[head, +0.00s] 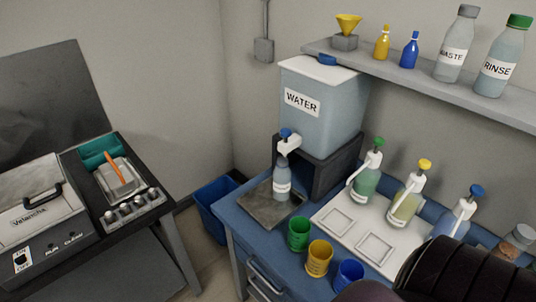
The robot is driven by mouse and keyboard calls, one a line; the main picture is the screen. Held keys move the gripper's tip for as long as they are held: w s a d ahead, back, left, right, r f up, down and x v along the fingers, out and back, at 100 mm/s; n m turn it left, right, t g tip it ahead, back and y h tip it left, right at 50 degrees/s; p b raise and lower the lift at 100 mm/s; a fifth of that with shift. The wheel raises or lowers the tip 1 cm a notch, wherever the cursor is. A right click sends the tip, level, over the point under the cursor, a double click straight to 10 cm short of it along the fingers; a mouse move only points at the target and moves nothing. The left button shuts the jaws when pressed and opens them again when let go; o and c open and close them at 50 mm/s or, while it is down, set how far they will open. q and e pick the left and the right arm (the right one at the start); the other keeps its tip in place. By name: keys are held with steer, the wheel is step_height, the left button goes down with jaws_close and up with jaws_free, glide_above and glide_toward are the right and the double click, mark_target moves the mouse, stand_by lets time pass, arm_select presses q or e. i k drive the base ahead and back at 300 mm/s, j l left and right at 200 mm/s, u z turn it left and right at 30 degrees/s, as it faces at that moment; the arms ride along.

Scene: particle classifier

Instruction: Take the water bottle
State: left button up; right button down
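A small translucent grey-blue bottle (283,173) with a pale label band stands upright on a dark square plate (257,207) at the left end of the blue table. It is directly under the blue-and-white tap (288,141) of a tank labelled WATER (325,118). The tap covers the bottle's top. Neither gripper shows. A black rounded part of my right arm covers the lower right corner, well apart from the bottle.
Green, yellow and blue cups (319,258) stand along the blue table's (243,228) front. Pump bottles (407,198) stand on a white tray (352,251) to the right. A shelf (440,88) above holds WASTE and RINSE bottles. A blue bin (212,212) is left of the table.

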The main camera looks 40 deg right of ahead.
mark_target(283, 173)
steer(key=z, duration=1.3)
